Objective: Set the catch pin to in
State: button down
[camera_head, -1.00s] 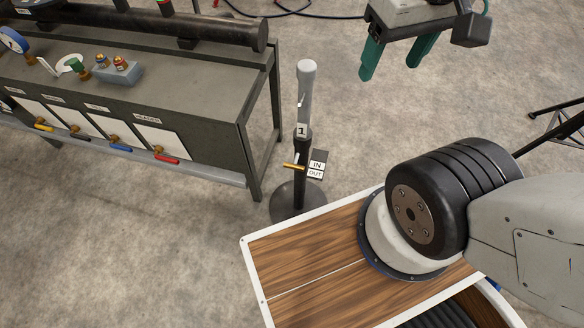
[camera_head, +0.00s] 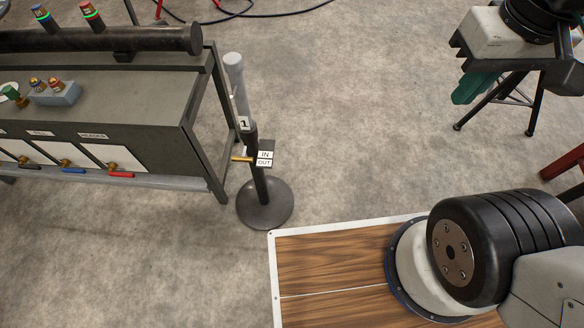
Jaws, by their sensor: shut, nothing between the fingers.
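The catch pin (camera_head: 242,158) is a small brass-coloured pin. It sticks out to the left from an upright black and grey post (camera_head: 243,100) marked 1. Beside it, on the right of the post, is a small plate (camera_head: 264,158) labelled IN above OUT. I cannot tell which setting the pin is at. My gripper (camera_head: 474,88), with green fingers, is at the upper right, well apart from the post. It is shut and empty, and its fingers are partly hidden by its own body.
The post stands on a round dark base (camera_head: 265,204) on the concrete floor. A grey bench (camera_head: 150,105) with coloured valve handles is close on its left. My wood-topped base is below. Floor right of the post is clear. A black tripod stand (camera_head: 530,105) is behind my gripper.

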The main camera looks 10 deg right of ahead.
aim_at(242, 158)
jog(key=z, duration=0.5)
jog(key=k, duration=0.75)
jog(key=z, duration=0.75)
jog(key=i, duration=1)
jog(key=u, duration=0.75)
jog(key=i, duration=0.8)
jog(key=u, duration=1.25)
jog(key=i, duration=0.3)
jog(key=u, duration=0.25)
